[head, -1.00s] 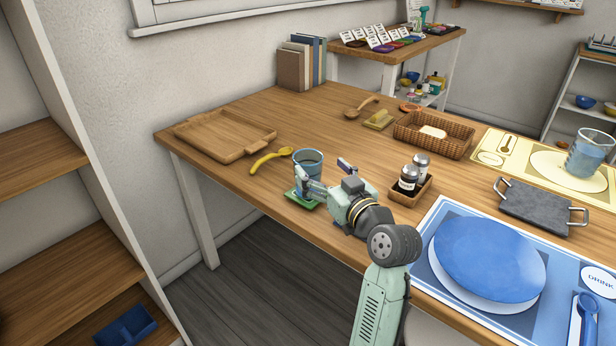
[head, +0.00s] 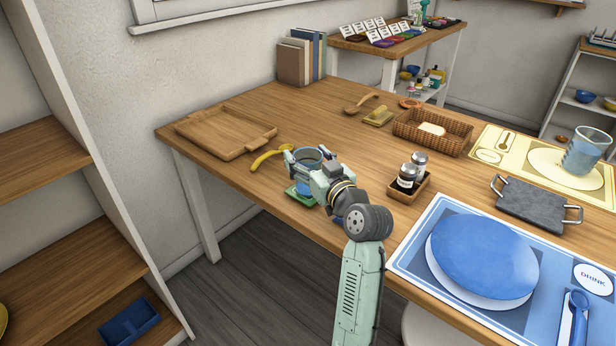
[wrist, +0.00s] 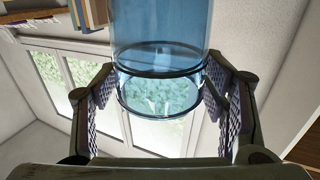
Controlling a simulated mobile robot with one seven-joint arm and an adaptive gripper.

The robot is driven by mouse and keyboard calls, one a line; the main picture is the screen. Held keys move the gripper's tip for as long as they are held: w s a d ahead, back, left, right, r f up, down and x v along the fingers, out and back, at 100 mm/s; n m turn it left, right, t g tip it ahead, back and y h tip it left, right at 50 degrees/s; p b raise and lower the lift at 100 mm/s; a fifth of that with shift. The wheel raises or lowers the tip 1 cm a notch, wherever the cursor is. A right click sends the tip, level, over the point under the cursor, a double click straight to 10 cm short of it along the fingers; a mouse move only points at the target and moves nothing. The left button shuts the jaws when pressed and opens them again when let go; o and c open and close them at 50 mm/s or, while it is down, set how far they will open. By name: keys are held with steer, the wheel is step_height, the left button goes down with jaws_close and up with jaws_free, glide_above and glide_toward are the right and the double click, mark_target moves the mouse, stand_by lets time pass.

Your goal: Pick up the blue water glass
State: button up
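The blue water glass (head: 307,153) stands upright on a green coaster (head: 292,193) near the table's front left edge. My gripper (head: 309,160) is at the glass, with one finger on each side of it. In the wrist view the clear blue glass (wrist: 158,45) is between the two padded fingers of my gripper (wrist: 160,100). The fingers are spread around it; the right pad looks very close to the wall, and a small gap shows at the left. Contact cannot be made out for certain. My gripper hides part of the glass in the head view.
A shaker caddy (head: 409,193) stands to the right. A blue plate (head: 484,255) is on a blue placemat (head: 415,262). Another bluish glass (head: 586,152) stands at far right.

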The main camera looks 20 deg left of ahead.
steer(key=c, duration=1.4)
